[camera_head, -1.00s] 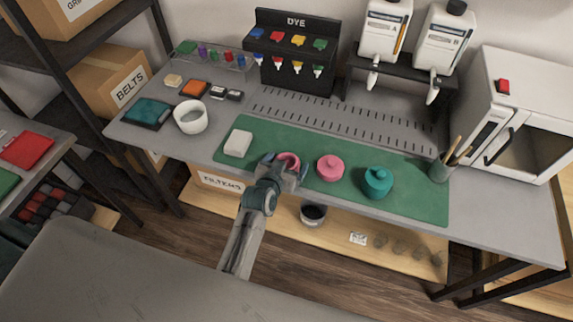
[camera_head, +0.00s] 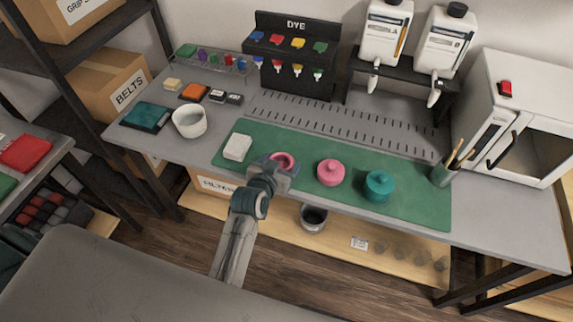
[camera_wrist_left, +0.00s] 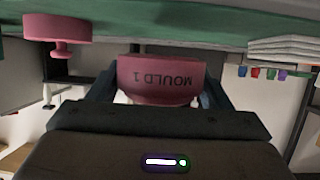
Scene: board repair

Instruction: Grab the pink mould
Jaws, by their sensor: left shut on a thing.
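The pink mould (camera_head: 284,160), an open round cup, is at my left gripper on the left half of the green mat. In the left wrist view the mould (camera_wrist_left: 161,78) appears upside down, with "MOULD 1" on its side, between the two fingers. My left gripper (camera_head: 281,166) is shut on it. I cannot tell whether its base touches the mat. A pink lid with a knob (camera_head: 330,172) sits on the mat just to the right; it also shows in the wrist view (camera_wrist_left: 58,30). My right gripper is not in view.
The green mat (camera_head: 420,208) also holds a teal lidded pot (camera_head: 379,185) and a white block (camera_head: 237,147). A white bowl (camera_head: 189,121) stands left of the mat. A brush cup (camera_head: 444,174) and a white oven (camera_head: 520,125) are at the right.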

